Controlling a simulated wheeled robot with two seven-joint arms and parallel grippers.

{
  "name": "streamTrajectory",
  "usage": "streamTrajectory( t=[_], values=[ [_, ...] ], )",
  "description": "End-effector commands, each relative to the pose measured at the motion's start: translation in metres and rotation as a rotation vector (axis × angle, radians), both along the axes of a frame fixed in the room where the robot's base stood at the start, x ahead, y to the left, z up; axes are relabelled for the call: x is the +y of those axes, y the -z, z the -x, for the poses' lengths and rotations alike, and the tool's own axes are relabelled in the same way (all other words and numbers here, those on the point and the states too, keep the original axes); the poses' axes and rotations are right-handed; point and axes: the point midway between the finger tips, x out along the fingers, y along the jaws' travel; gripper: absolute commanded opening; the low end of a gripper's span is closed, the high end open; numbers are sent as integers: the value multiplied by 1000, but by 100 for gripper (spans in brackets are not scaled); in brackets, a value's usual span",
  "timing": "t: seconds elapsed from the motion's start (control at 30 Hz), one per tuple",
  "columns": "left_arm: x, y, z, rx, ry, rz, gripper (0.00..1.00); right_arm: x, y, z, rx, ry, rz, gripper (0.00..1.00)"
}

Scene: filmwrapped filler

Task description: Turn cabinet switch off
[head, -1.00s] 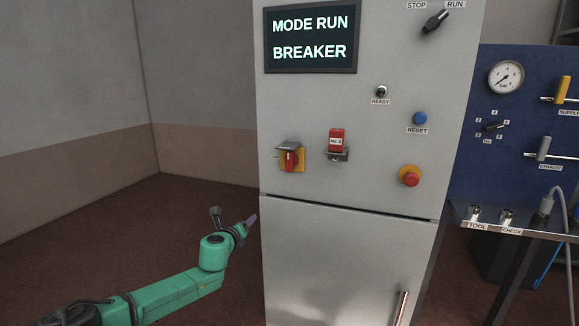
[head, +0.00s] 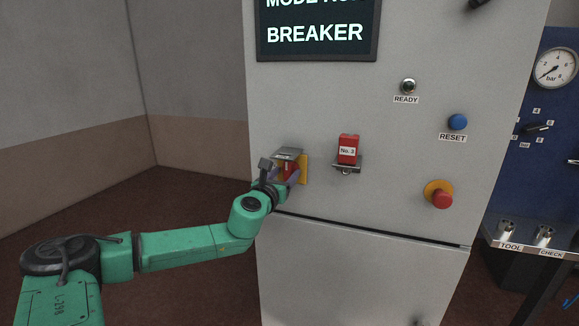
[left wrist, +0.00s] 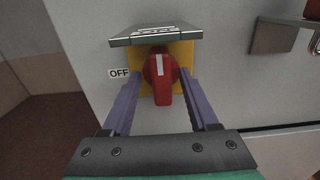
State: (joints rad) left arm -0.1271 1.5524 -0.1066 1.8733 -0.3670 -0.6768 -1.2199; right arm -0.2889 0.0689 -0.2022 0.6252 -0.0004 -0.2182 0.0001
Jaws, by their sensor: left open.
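The cabinet (head: 400,130) is a tall grey box with a red rotary switch (head: 290,169) on a yellow plate. In the left wrist view the red switch handle (left wrist: 160,75) points straight down, its white mark upright, with an OFF label (left wrist: 119,73) to its left. A metal hasp (left wrist: 154,36) juts out above it. My left gripper (head: 284,179) is at the switch. Its two purple fingers (left wrist: 158,97) are open, one on each side of the handle, with gaps visible. My right gripper is not in view.
To the right on the cabinet are a red No. 3 padlock (head: 348,150) on a bracket, a red button (head: 441,197), a blue RESET button (head: 457,121) and a READY lamp (head: 408,87). A screen (head: 316,30) above reads BREAKER. The floor at left is clear.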

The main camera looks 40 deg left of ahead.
Motion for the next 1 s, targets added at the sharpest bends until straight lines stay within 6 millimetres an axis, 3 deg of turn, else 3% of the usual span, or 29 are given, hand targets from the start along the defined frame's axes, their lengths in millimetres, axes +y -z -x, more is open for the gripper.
streamTrajectory(
  t=[0.27, 0.43, 1.0],
  values=[
    [-1, 0, 0, 0, -1, 0, 60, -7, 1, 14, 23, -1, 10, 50],
    [-1, 0, 0, 0, -1, 0, 0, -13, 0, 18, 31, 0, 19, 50],
    [0, 0, 1, -38, -3, 114, 0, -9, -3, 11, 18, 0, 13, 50]
  ],
)
